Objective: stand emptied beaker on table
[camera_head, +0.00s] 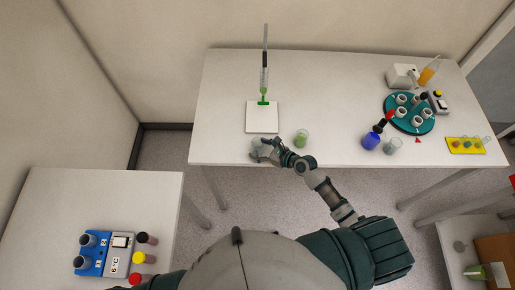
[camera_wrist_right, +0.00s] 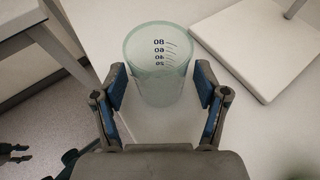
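The clear, empty beaker (camera_wrist_right: 160,65) with printed marks stands upright on the white table (camera_head: 225,118) near its front edge. In the head view it is faint and partly hidden by my right gripper (camera_head: 268,153). In the wrist view the right gripper (camera_wrist_right: 161,90) is open, with one blue-padded finger on each side of the beaker's near part. A gap shows at the right finger; whether the left finger touches is hard to tell. My left gripper does not clearly show.
A beaker of green liquid (camera_head: 301,139) stands close on the right. Farther right are a blue container (camera_head: 371,140), another beaker (camera_head: 392,146) and a teal round rack (camera_head: 391,112).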

